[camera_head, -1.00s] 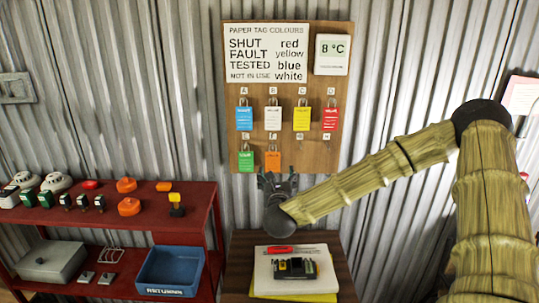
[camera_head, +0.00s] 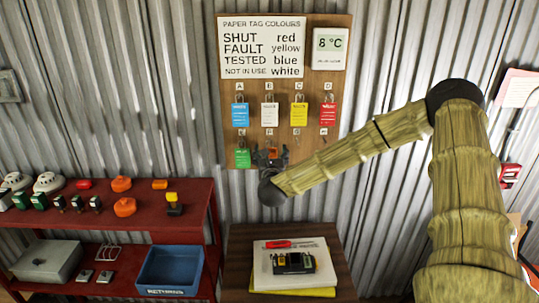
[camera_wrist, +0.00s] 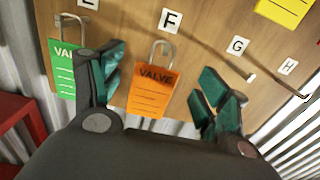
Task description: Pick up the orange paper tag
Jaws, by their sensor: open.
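The orange paper tag (camera_wrist: 151,92) hangs by a wire loop below the letter F on the wooden board in the wrist view. In the head view it is mostly hidden behind my gripper, with a small orange part (camera_head: 273,153) showing. My gripper (camera_wrist: 165,88) is open, with one green-padded finger left of the tag and the other to its right. The tag is between the fingers in the picture, nearer the left one. I cannot tell how deep the tag is between them.
A green tag (camera_wrist: 62,70) hangs close to the left finger. Bare hooks G and H are to the right. Blue (camera_head: 240,115), white (camera_head: 270,115), yellow (camera_head: 299,115) and red (camera_head: 328,114) tags hang above. A red shelf (camera_head: 190,225) stands left, with a blue bin (camera_head: 170,272).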

